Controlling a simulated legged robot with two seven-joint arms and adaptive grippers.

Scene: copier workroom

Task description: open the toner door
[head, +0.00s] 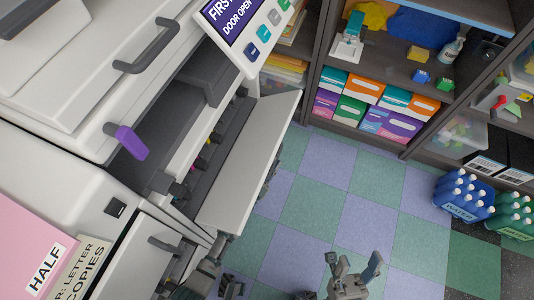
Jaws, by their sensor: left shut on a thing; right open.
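The copier's toner door (252,158) is a long white panel. It hangs tilted outward from the copier front, with a dark toner bay (205,152) and small coloured parts showing behind it. My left gripper (221,241) is at the door's near lower end and is shut on its edge; the exact contact is partly hidden. My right gripper (352,268) is open and empty over the floor, to the right of the door and apart from it.
A tilted display (236,17) reads "DOOR OPEN". A purple lever (131,142) and a grey handle (148,47) stick out of the copier. Shelves (399,92) with paper packs stand at the back. Blue water bottles (463,196) stand at right. The tiled floor between is clear.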

